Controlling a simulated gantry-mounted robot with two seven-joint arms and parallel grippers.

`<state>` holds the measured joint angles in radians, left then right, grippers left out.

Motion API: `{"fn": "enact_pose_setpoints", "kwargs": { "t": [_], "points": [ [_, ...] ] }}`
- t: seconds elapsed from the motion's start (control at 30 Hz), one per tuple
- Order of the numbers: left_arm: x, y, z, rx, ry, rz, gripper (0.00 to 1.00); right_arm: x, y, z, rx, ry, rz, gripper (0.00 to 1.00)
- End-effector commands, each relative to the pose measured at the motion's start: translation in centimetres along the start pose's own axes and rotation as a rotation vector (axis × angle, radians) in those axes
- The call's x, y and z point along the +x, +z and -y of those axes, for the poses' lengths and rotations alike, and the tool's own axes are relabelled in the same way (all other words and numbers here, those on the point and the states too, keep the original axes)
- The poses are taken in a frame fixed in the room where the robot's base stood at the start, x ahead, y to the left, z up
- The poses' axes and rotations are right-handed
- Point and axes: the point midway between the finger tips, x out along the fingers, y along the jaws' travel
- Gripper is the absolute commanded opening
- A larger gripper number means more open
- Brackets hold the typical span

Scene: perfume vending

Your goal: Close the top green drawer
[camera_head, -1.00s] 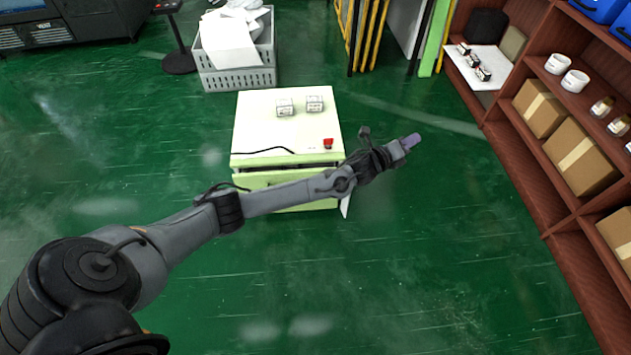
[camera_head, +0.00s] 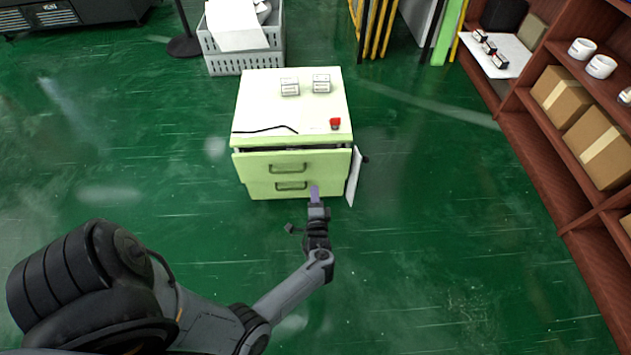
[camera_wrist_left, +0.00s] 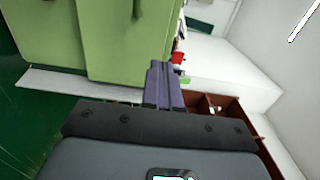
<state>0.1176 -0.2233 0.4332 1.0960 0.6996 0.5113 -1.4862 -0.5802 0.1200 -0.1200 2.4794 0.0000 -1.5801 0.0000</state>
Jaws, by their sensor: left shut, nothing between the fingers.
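The pale green cabinet (camera_head: 292,105) stands on the floor with two drawers on its front. The top green drawer (camera_head: 260,166) stands slightly out, with a dark gap above its front. The lower drawer (camera_head: 262,189) looks shut. My left gripper (camera_head: 315,192) is shut and empty, its purple fingers pointing at the right part of the drawer fronts. In the left wrist view the shut fingers (camera_wrist_left: 164,84) are close by the green drawer front (camera_wrist_left: 130,35); I cannot tell whether they touch it. My right gripper is not in view.
Two small boxes (camera_head: 290,87) and a red button (camera_head: 335,123) are on the cabinet top. A white panel (camera_head: 354,177) sticks out at its right side. A grey crate (camera_head: 243,62) stands behind; brown shelves (camera_head: 568,150) line the right. The floor in front is clear.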

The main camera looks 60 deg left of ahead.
Motion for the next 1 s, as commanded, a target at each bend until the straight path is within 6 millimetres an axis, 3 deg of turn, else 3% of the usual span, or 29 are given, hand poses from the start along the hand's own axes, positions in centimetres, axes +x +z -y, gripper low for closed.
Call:
{"fn": "enact_pose_setpoints", "kwargs": {
  "t": [0.6, 0.8, 1.0],
  "points": [
    [10.4, -0.1, -0.3, -0.004, -0.005, -0.001, 0.00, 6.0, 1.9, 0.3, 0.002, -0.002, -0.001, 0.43],
    [12.4, -0.2, -0.1, -0.003, -0.003, -0.001, 0.00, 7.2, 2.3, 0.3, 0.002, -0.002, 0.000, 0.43],
    [13.2, -0.2, 0.2, -0.003, -0.003, -0.002, 0.00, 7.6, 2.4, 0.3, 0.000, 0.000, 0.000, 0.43]
  ]
}}
